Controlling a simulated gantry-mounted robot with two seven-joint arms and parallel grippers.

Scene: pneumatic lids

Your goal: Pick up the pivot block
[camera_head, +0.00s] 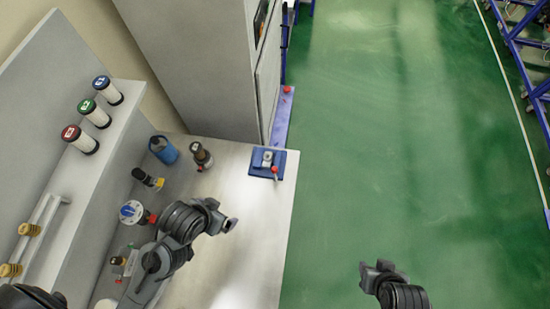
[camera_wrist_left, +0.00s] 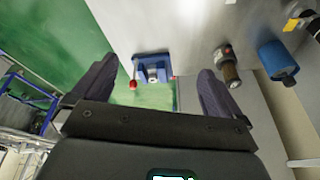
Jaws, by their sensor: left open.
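A small blue block with a metal piece on top and a red-knobbed lever (camera_head: 267,163) sits at the far right corner of the grey bench. It looks like the pivot block, though I cannot be sure. In the left wrist view the same block (camera_wrist_left: 152,66) appears between my two spread fingers, beyond their tips. My left gripper (camera_head: 229,225) is open and empty above the bench, nearer than the block and apart from it. My right gripper (camera_head: 379,267) is over the green floor, off the bench; its jaws are unclear.
A blue cylinder (camera_head: 163,150), a dark brown-topped cylinder (camera_head: 201,156), a black-and-yellow fitting (camera_head: 148,178) and a round blue-topped gauge (camera_head: 132,212) stand along the bench's left. A grey cabinet (camera_head: 205,65) rises behind. The bench's right half (camera_head: 250,215) is clear.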

